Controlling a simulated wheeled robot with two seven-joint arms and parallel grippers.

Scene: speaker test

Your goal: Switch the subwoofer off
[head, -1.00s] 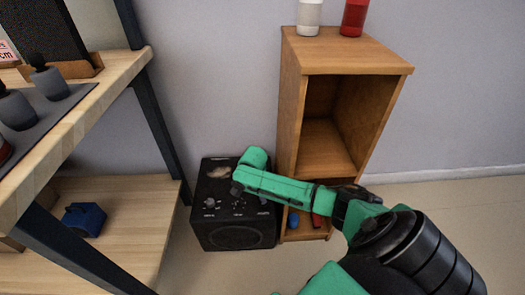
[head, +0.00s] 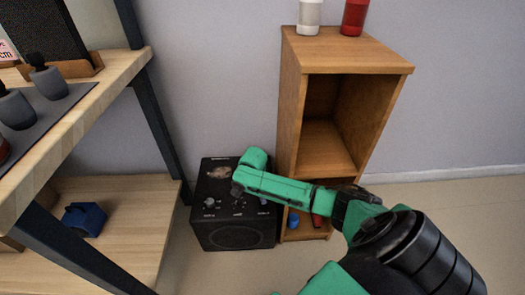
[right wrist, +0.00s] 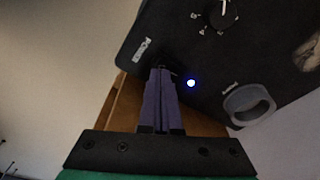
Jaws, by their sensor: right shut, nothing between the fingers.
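The subwoofer (head: 233,225) is a black box on the floor, between the table and the wooden cabinet. Its dark panel (right wrist: 185,45) also fills the upper right of the right wrist view. A blue light (right wrist: 191,83) glows on the panel, with a knob (right wrist: 222,12) above it and a ring-shaped part (right wrist: 248,104) to its right. My right gripper (right wrist: 160,72) is shut and empty, its fingertips close to the panel just left of the light. A dark part by the tips is unclear; I cannot tell contact. My green right arm covers part of the subwoofer in the head view.
The wooden cabinet (head: 287,105) stands right of the subwoofer, with a white bottle (head: 309,15) and a red bottle (head: 353,16) on top. The table (head: 100,95) with dark legs is at the left. A blue object (head: 84,219) lies on its lower shelf.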

